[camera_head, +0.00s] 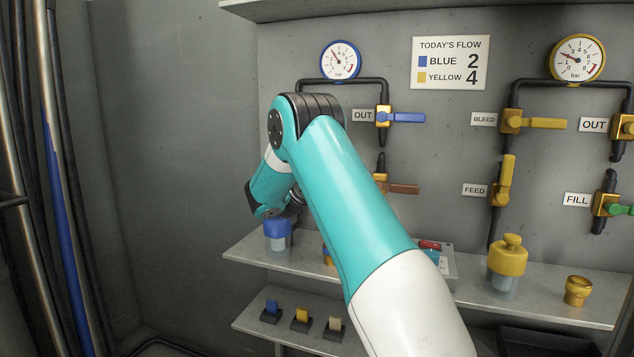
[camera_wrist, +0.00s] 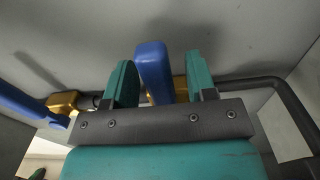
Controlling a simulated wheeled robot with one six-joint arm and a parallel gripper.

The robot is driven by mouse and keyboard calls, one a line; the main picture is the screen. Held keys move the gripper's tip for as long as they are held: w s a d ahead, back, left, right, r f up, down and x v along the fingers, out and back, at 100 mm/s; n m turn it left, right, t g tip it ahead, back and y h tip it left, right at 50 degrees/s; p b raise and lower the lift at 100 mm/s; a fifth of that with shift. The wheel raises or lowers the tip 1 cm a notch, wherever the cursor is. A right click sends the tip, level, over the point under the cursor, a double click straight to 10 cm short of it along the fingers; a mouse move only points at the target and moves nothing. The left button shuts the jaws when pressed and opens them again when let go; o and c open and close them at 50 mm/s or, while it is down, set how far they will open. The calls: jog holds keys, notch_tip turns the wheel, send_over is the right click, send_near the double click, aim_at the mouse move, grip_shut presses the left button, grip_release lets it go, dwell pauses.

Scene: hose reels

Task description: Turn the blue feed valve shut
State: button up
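In the wrist view a blue lever handle (camera_wrist: 153,70) on a gold valve body (camera_wrist: 181,90) stands between the two teal fingers of my gripper (camera_wrist: 162,82). The fingers are apart; the left one is close to the handle, and a gap shows on the right. Whether the left finger touches it I cannot tell. No label for this valve shows, so I cannot confirm it is the blue feed valve. In the head view my arm covers the left part of the panel, hiding my gripper and that valve.
A second blue lever (camera_wrist: 20,104) lies left in the wrist view. A black pipe (camera_wrist: 250,84) runs at right. In the head view the blue OUT valve (camera_head: 405,117) lies horizontal, and the yellow FEED valve (camera_head: 504,178) points up. A shelf (camera_head: 375,276) holds a blue-topped container (camera_head: 278,233).

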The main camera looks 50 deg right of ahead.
jog(key=shift+a, duration=0.15)
jog(key=shift+a, duration=0.3)
jog(key=b+v, duration=0.1)
jog(key=v, duration=1.5)
jog(key=shift+s+a, duration=0.25)
